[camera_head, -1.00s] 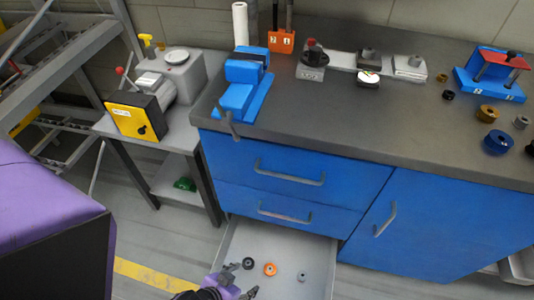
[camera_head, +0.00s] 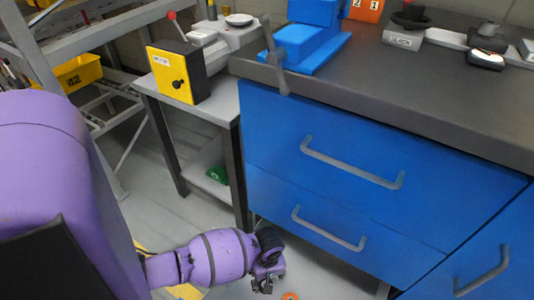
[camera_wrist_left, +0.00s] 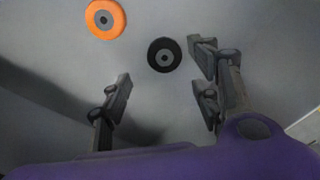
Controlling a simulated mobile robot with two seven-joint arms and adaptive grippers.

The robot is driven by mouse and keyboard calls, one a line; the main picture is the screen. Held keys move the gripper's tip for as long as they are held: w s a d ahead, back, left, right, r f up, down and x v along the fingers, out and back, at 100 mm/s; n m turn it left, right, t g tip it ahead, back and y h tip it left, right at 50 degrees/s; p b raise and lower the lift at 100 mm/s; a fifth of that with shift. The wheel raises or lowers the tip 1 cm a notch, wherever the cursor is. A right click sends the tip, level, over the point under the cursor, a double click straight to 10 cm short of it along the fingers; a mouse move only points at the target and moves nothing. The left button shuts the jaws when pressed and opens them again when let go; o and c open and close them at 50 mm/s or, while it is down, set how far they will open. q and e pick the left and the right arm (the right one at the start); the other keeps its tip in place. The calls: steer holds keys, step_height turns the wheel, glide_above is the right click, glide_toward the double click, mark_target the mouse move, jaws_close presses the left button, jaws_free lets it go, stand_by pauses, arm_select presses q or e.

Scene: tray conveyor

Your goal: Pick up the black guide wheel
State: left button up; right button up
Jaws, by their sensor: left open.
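The black wheel does not show in the head view, where the arm and the picture edge cut off that area. My right gripper is not in view.
An orange wheel (camera_wrist_left: 105,18) lies up and left of the black one. It also shows partly in the head view (camera_head: 290,296).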

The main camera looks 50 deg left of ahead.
arm_select(q)
step_height(320, 180, down, 3)
steer(key=shift+b, duration=0.7)
step_height(320, 180, down, 4)
steer(key=b, duration=0.3)
steer(key=shift+s+a+f, duration=0.1)
steer(key=c, duration=1.2)
steer(key=shift+r, duration=0.2)
